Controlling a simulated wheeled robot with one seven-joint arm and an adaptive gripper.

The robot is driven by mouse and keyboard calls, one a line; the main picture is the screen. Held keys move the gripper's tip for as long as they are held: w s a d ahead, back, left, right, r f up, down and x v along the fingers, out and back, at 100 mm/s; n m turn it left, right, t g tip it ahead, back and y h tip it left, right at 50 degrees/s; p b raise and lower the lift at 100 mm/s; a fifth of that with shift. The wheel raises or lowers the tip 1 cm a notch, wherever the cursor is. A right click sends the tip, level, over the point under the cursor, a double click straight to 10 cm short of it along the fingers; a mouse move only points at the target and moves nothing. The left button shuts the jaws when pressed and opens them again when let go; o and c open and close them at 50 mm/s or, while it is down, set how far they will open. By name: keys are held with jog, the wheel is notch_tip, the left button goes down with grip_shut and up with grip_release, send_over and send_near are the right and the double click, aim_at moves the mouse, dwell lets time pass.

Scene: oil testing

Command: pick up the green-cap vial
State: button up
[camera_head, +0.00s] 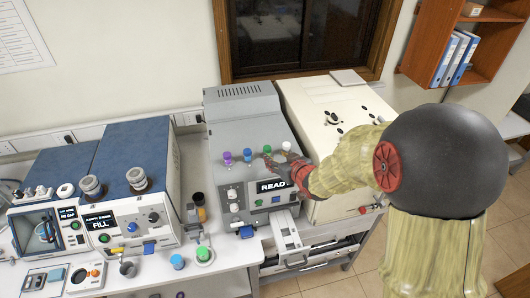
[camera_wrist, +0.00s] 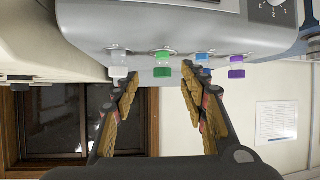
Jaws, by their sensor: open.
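A row of capped vials sits in the sloped top of the grey analyzer (camera_head: 240,115), whose screen reads READ. In the wrist view the green-cap vial (camera_wrist: 162,72) is between a white-cap vial (camera_wrist: 118,72) and a blue-cap vial (camera_wrist: 202,72), with a purple-cap vial (camera_wrist: 237,72) beyond. My gripper (camera_wrist: 160,80) is open, its fingers on either side of the green cap, with gaps visible.
A cream machine (camera_head: 335,115) is right of the analyzer, close to my arm. Blue-topped machines (camera_head: 130,160) stand on the left. A white drawer-like tray (camera_head: 287,232) juts out below the analyzer.

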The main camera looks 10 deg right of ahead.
aim_at(269, 149)
jog(key=shift+w+a+r+t+y, duration=0.2)
jog(key=shift+w+a+r+t, duration=0.15)
jog(key=shift+r, duration=0.15)
jog(key=shift+w+a+r+t+y, duration=0.25)
jog(key=shift+w+r, duration=0.1)
jog(key=shift+r, duration=0.15)
jog(key=shift+p+x, duration=0.35)
jog(key=shift+x, duration=0.75)
jog(key=shift+w+d+f, duration=0.15)
jog(key=shift+w+f, duration=0.2)
jog(key=shift+f, duration=0.15)
jog(key=shift+w+f+p, duration=0.45)
jog(key=shift+w+f, duration=0.1)
jog(key=shift+w, duration=0.3)
jog(key=shift+w+f+p, duration=0.4)
jog(key=shift+w+f, duration=0.15)
jog(key=shift+w, duration=0.35)
jog(key=shift+c, duration=0.4)
grip_shut()
